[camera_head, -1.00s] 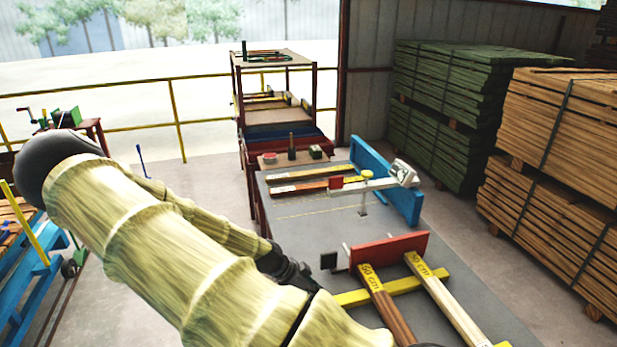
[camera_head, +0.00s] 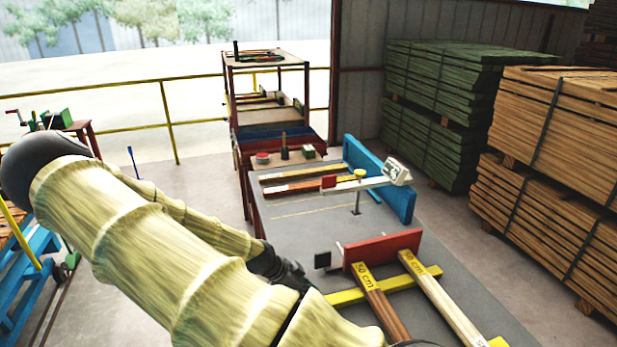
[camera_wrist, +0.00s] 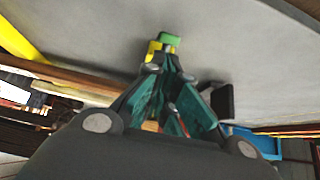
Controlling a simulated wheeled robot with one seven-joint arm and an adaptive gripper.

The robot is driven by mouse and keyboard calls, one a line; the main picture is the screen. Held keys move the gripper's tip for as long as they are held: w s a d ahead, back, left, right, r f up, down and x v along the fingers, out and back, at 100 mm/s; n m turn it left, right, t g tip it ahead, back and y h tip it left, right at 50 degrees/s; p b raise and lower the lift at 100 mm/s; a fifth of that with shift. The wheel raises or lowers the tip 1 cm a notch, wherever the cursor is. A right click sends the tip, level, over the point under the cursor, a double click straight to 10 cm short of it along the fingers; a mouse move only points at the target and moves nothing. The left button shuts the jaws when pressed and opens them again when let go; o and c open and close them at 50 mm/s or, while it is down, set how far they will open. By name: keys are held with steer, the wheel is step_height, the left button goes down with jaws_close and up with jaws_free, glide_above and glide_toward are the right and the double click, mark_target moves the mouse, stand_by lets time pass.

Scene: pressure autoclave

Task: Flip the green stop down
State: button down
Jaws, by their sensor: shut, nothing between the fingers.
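The green stop (camera_wrist: 170,38) shows in the wrist view as a small green block with a yellow part beside it, just beyond my fingertips. My gripper (camera_wrist: 167,72) is shut and empty, its teal fingers pointing toward the stop. I cannot tell whether the fingertips touch it. In the head view my arm covers the lower middle, and the green stop and my fingers are hidden.
A grey table (camera_head: 310,222) carries a red plate (camera_head: 383,249), boards marked 50 cm (camera_head: 372,293), a yellow bar (camera_head: 345,297) and a blue fence (camera_head: 385,180). A dark block (camera_wrist: 222,100) lies right of my fingers. Lumber stacks (camera_head: 545,150) stand at the right.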

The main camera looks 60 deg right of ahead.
steer(key=shift+r, duration=0.2)
stand_by(0.5)
steer(key=shift+r+p, duration=0.55)
steer(key=shift+r, duration=0.1)
steer(key=r, duration=0.1)
steer(key=s+d+r+p, duration=0.1)
steer(key=r+p, duration=0.1)
steer(key=shift+s+d+r, duration=0.1)
steer(key=shift+s+d, duration=0.1)
steer(key=shift+d, duration=0.1)
steer(key=shift+w+a+r+b, duration=0.2)
steer(key=shift+w+r+b, duration=0.15)
steer(key=shift+b, duration=0.1)
steer(key=b+v, duration=0.3)
steer(key=v, duration=0.6)
steer(key=shift+a+f, duration=0.2)
steer(key=shift+a, duration=0.05)
